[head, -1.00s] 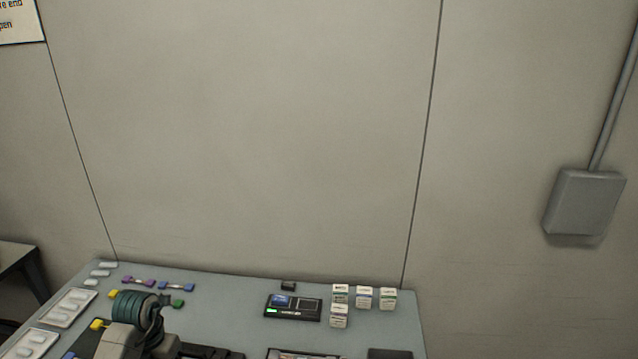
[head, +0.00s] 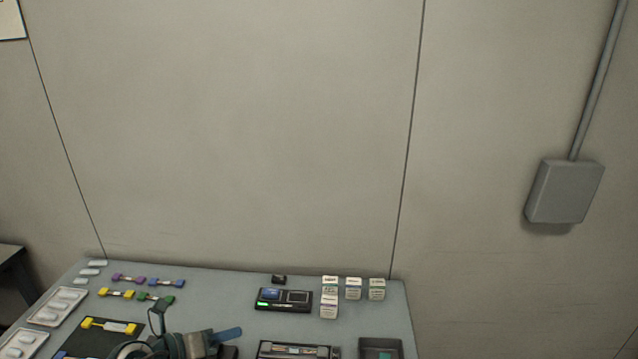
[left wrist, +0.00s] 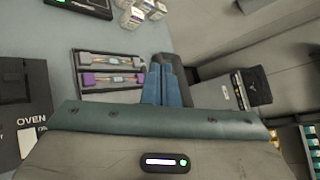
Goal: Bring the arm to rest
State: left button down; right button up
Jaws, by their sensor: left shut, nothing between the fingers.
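My left gripper (head: 228,334) shows at the bottom edge of the head view, low over the table, with its blue fingers pointing right. In the left wrist view its blue fingers (left wrist: 162,84) lie together, shut with nothing between them. Part of my left arm hides the table's front middle in the head view. My right gripper is in neither view.
A blue-grey table (head: 220,290) carries a black device with a screen (head: 284,299), small white boxes (head: 353,288), coloured clips (head: 128,279), white trays (head: 58,306) and a dark open bin (head: 380,348). A black tray with two clips (left wrist: 108,70) lies near the fingers.

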pick_arm(q)
notch_tip(320, 180, up, 12)
jog(key=s+a+f+n+t, duration=0.1)
jog(key=s+a+n+t, duration=0.2)
jog(key=n+t, duration=0.75)
jog(key=s+a+f+n+y, duration=0.2)
jog(key=s+a+n+y, duration=0.2)
jog(key=a+n+y, duration=0.9)
jog(key=s+d+f+n+g+y, duration=0.2)
jog(key=s+f+n+g, duration=0.8)
jog(key=f+n, duration=0.25)
jog(key=s+d+f+g+h, duration=0.2)
jog(key=s+d+f+g, duration=0.1)
jog(key=s, duration=0.3)
jog(key=s+d+f+g+h, duration=0.2)
jog(key=s+d+f+g, duration=0.15)
jog(key=s, duration=0.25)
jog(key=a+f+b, duration=0.3)
jog(key=f+b, duration=0.1)
jog(key=f, duration=2.9)
jog(key=s+f+g+b, duration=0.1)
jog(key=s+f, duration=0.8)
jog(key=f, duration=0.3)
jog(key=s+a+f+b, duration=0.1)
jog(key=s+f+b, duration=0.1)
jog(key=s+f, duration=0.7)
notch_tip(320, 180, down, 3)
jog(key=shift+s+a+r+g, duration=0.1)
jog(key=shift+s+a+g, duration=0.05)
jog(key=shift+s+g, duration=0.25)
